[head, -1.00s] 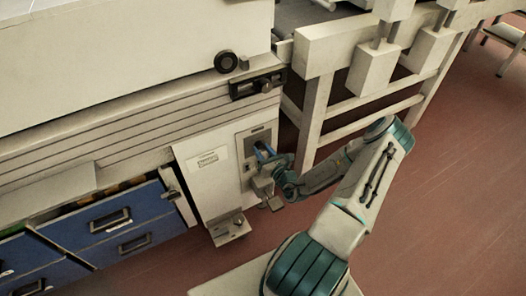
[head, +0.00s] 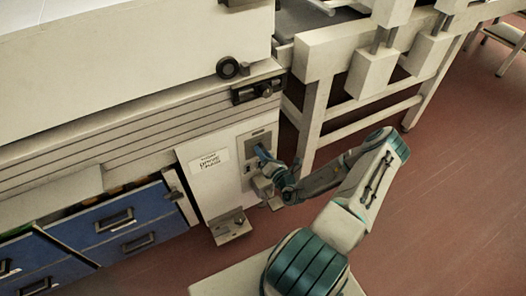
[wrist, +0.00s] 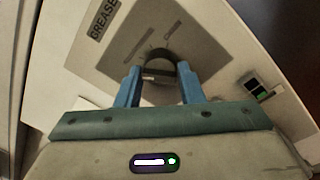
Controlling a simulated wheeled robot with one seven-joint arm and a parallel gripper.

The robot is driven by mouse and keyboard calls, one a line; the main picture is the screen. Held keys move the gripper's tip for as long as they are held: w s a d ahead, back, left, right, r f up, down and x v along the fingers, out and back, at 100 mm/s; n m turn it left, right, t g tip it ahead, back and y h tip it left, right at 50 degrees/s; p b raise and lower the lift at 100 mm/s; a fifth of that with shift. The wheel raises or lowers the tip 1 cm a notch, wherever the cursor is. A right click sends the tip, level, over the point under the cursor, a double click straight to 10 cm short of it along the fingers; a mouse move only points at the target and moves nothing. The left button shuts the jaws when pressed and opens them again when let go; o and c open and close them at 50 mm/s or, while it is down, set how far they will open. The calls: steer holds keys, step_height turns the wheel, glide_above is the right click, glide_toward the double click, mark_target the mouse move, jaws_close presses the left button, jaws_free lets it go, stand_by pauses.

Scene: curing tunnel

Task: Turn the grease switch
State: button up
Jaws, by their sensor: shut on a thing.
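The grease switch (wrist: 158,54) is a dark, rounded knob on a grey plate (wrist: 125,42) marked GREASE. In the wrist view the plate looks tilted. My gripper (wrist: 158,70) has its two blue fingers on either side of the switch, shut on it. In the head view the plate (head: 258,137) is on the pale cabinet front, and my gripper (head: 262,152) is up against it. My gripper and wrist hide most of the switch there, so its angle is hard to tell.
A small display (wrist: 258,89) is right of the plate in the wrist view. Blue drawers (head: 115,219) are at the left, and a bracket (head: 231,227) sticks out low on the cabinet. A pale frame leg (head: 312,125) stands close by my arm.

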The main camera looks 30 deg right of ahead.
steer(key=m+h+p, duration=0.1)
steer(key=m, duration=1)
steer(key=shift+f, duration=0.1)
steer(key=shift+s+a+m+p, duration=0.1)
steer(key=shift+m+p, duration=0.2)
steer(key=shift+m, duration=0.1)
steer(key=o, duration=0.9)
steer(key=shift+o, duration=0.2)
steer(key=s, duration=1.3)
steer(key=shift+s+d+f, duration=0.25)
steer(key=shift+s+f, duration=0.05)
steer(key=shift+s, duration=0.05)
